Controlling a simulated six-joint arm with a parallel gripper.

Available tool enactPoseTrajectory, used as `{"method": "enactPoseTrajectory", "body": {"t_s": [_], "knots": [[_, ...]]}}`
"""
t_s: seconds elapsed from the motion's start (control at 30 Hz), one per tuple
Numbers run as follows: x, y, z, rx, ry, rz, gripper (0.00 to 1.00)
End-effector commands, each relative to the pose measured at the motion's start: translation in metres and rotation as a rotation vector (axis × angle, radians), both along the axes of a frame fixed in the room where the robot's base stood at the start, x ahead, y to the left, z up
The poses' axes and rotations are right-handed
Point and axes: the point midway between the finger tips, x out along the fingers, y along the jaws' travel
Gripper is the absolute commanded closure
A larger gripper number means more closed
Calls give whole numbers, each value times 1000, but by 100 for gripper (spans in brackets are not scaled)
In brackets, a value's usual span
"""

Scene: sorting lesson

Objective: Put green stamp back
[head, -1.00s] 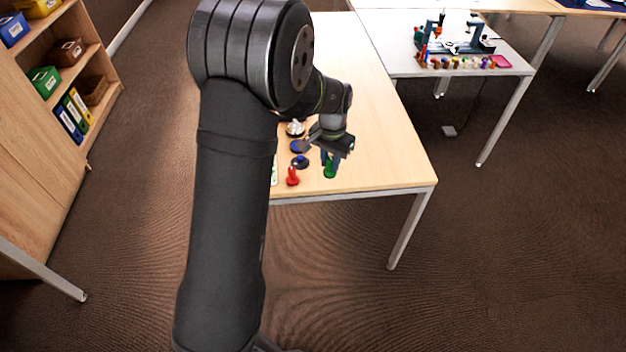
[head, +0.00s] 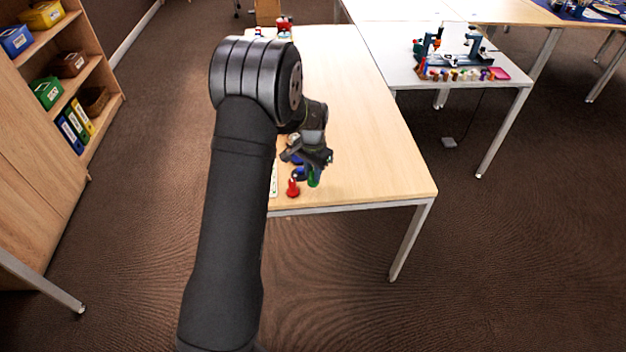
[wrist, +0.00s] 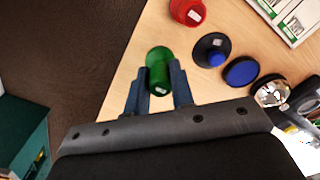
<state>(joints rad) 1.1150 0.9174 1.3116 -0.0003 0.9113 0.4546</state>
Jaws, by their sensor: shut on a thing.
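The green stamp (wrist: 160,72) is between the two fingers of my gripper (wrist: 159,90) in the wrist view. My gripper is shut on it. In the head view the green stamp (head: 314,178) hangs below my gripper (head: 312,166), near the front part of the wooden table. I cannot tell whether its base touches the tabletop. A red stamp (wrist: 188,11) stands close by, and it also shows in the head view (head: 293,188). A dark stamp with a blue knob (wrist: 211,50) and a round blue pad (wrist: 241,71) lie to the right in the wrist view.
A shiny metal item (wrist: 271,91) and a printed sheet (wrist: 291,15) lie beyond the blue pad. The right part of the wooden table (head: 375,150) is clear. A shelf (head: 88,75) stands at the left. A white table (head: 460,70) with a tool rack is at the back right.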

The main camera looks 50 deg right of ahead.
Motion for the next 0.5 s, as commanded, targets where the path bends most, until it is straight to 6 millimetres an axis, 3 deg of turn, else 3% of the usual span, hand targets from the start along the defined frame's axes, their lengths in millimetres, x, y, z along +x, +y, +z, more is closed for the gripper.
{"method": "enactPoseTrajectory", "body": {"t_s": [0.27,0.5], "knots": [[-1,1,-36,3,1,0,93],[0,0,-38,0,0,0,93]]}}
